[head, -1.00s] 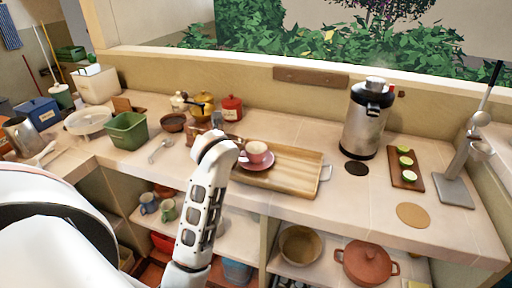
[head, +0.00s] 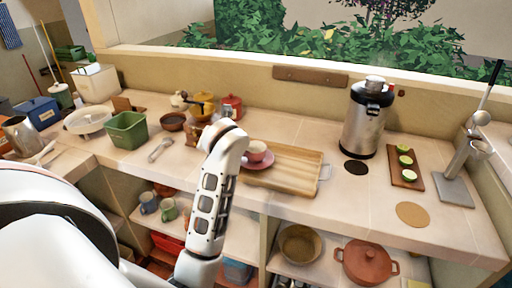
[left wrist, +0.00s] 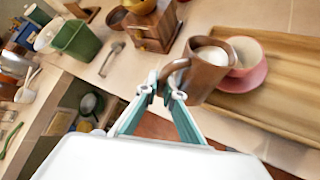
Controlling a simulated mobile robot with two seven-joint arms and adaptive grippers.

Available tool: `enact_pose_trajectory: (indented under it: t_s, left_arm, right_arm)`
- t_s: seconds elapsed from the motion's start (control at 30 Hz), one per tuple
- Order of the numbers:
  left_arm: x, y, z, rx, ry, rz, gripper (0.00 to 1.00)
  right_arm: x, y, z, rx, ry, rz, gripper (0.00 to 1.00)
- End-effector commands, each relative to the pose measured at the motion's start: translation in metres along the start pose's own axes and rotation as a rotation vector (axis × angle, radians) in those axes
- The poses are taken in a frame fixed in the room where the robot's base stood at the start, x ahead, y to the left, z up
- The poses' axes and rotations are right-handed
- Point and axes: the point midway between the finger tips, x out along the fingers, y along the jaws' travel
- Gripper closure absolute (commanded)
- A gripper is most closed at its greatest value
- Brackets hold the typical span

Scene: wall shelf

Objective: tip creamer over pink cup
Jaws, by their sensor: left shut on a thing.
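In the left wrist view my left gripper (left wrist: 165,86) is shut on the handle of a brown creamer (left wrist: 206,78). White content shows inside its rim. The creamer looks near upright or only slightly tilted. The pink cup (left wrist: 246,52) is just behind and right of it, partly hidden by it, on a pink saucer (left wrist: 246,82). In the head view the pink cup (head: 257,151) stands on the saucer at the left end of the wooden tray (head: 290,172). My forearm hides the left gripper and most or all of the creamer there. My right gripper is not in view.
A wooden grinder (left wrist: 155,32) and green bin (left wrist: 75,40) stand left of the creamer. A steel dispenser (head: 366,120) stands behind the tray's right side. A board with lime halves (head: 406,168) is further right. The tray's right part is clear.

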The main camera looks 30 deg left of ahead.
Motion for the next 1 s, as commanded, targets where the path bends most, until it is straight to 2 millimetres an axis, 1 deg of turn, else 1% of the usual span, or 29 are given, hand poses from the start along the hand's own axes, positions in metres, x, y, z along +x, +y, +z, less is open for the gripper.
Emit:
enact_pose_trajectory:
  t_s: [0.77, 1.0]
  left_arm:
    - [-0.0018, -0.0014, 0.0078, 0.035, 0.023, 0.014, 1.0]
    - [-0.0023, -0.0019, 0.0101, 0.045, 0.03, 0.019, 1.0]
  right_arm:
    - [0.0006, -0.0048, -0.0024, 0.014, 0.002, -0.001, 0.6]
    - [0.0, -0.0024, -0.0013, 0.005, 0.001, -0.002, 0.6]
